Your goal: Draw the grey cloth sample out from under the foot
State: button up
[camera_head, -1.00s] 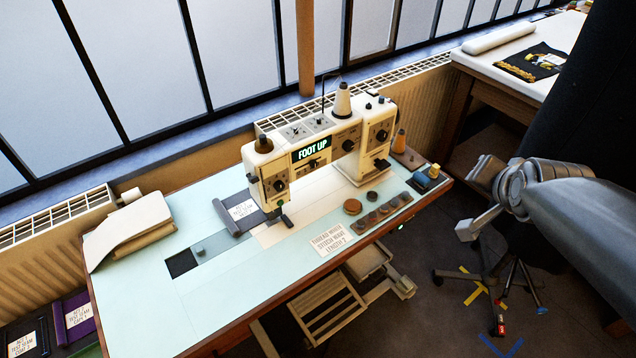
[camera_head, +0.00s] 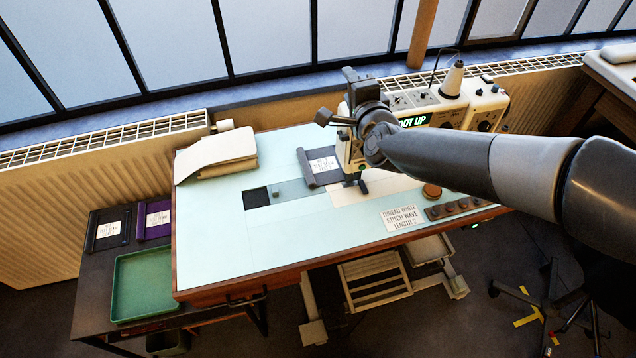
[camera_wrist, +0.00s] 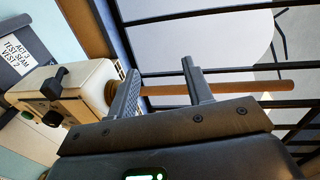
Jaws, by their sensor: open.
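The grey cloth sample (camera_head: 325,180) lies on the pale blue table left of the sewing machine's needle end, with a white label on it. Its right end reaches the dark foot (camera_head: 363,187); what lies beneath the foot is too small to tell. The sewing machine (camera_head: 452,112) has a lit display, partly covered by my arm, reading "OOT UP". My gripper (camera_wrist: 160,66) is open and empty, raised above the machine's left end and apart from the cloth. In the wrist view its fingers point toward the window, with the labelled grey cloth (camera_wrist: 12,72) at the left edge.
Folded cream cloth (camera_head: 217,153) lies at the table's back left. A white note (camera_head: 402,217) and round dark pieces (camera_head: 462,206) lie along the front right. A side table holds a green tray (camera_head: 142,286) and black and purple labelled cloths. The table's left front is clear.

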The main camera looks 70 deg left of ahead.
jog(key=s+a+f+m+y, duration=0.1)
jog(key=s+a+f+m, duration=0.25)
jog(key=s, duration=0.25)
jog(key=m+h, duration=0.4)
jog(key=m, duration=1.1)
send_near(306, 166)
jog(key=shift+w+d+r+g, duration=0.15)
jog(key=shift+d, duration=0.2)
jog(key=shift+w+d+r+g, duration=0.1)
jog(key=shift+d+g, duration=0.05)
jog(key=shift+d, duration=0.25)
jog(key=x, duration=1)
jog(key=shift+a, duration=0.4)
jog(key=shift+c, duration=0.5)
grip_shut()
